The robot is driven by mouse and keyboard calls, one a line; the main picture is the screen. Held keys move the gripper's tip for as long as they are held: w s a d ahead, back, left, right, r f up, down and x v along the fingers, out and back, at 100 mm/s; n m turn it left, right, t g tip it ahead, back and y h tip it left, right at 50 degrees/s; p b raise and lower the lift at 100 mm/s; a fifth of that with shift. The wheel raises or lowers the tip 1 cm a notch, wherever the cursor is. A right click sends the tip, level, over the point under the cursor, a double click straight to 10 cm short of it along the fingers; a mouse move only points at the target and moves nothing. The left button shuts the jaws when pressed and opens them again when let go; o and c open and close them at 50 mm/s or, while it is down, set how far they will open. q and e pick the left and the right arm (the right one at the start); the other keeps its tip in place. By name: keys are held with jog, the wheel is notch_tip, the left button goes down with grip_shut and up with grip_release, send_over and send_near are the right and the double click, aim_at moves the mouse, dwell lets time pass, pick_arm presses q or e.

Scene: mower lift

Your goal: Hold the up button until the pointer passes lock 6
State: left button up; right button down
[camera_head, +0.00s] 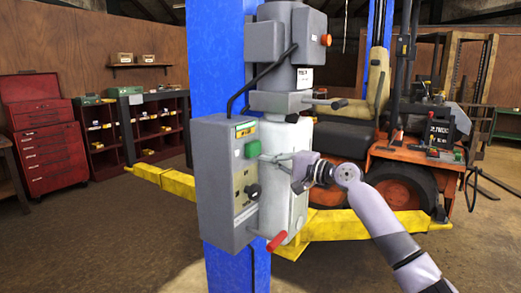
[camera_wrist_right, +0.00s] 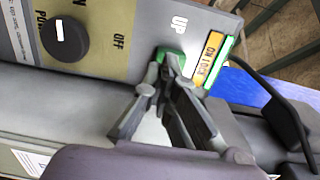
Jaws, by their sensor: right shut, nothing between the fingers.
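The green up button (camera_head: 252,149) is on the grey control box (camera_head: 215,180) fixed to the blue lift column. It also shows in the wrist view (camera_wrist_right: 162,55), beside the word UP and partly covered by my fingers. My right gripper (camera_head: 263,158) is shut and empty, its fingertips at the button; it also shows in the wrist view (camera_wrist_right: 173,62). I cannot tell whether the button is pressed in. A yellow label reading ON LOCK (camera_wrist_right: 209,61) with a green edge sits beside UP. I cannot make out a pointer or a lock 6 mark. My left gripper is not in view.
A black knob (camera_head: 253,191) marked OFF sits below the button, and a red-handled lever (camera_head: 277,241) sticks out at the box's foot. Yellow lift arms (camera_head: 340,226) extend low on both sides. An orange vehicle (camera_head: 400,180) stands behind. A red tool chest (camera_head: 45,135) is far left.

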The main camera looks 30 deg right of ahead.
aim_at(252, 156)
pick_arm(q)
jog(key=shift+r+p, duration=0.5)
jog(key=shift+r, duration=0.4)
pick_arm(e)
jog(key=shift+x, duration=1.6)
